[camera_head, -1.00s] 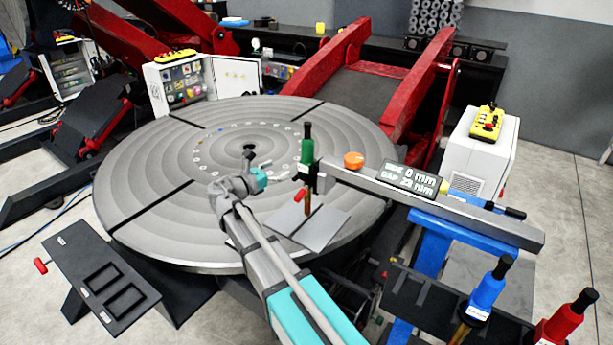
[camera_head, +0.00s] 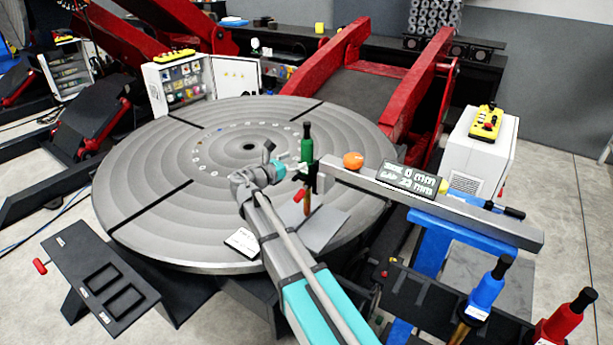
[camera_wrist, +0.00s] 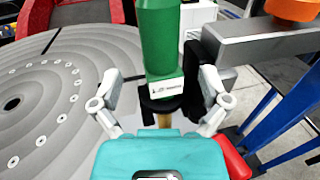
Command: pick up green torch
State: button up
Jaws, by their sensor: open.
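The green torch (camera_head: 307,147) stands upright in a holder at the left end of the grey beam, above the round turntable. It has a black top, a green body and a copper-coloured lower end. In the wrist view the green torch (camera_wrist: 160,45) is in the middle, with a white label low on its body. My gripper (camera_wrist: 160,92) is open, with one finger on each side of the torch's lower body. Whether the fingers touch it cannot be told. In the head view my gripper (camera_head: 290,170) is just left of the torch.
The grey beam (camera_head: 470,218) with a display (camera_head: 408,179) and an orange knob (camera_head: 353,160) runs right from the torch. A blue torch (camera_head: 487,287) and a red torch (camera_head: 566,318) stand at lower right. The turntable (camera_head: 150,215) lies below; a white card (camera_head: 242,242) is on it.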

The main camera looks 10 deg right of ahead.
aim_at(302, 155)
jog(key=shift+x, duration=2.5)
jog(key=shift+r, duration=0.2)
jog(key=c, duration=1.2)
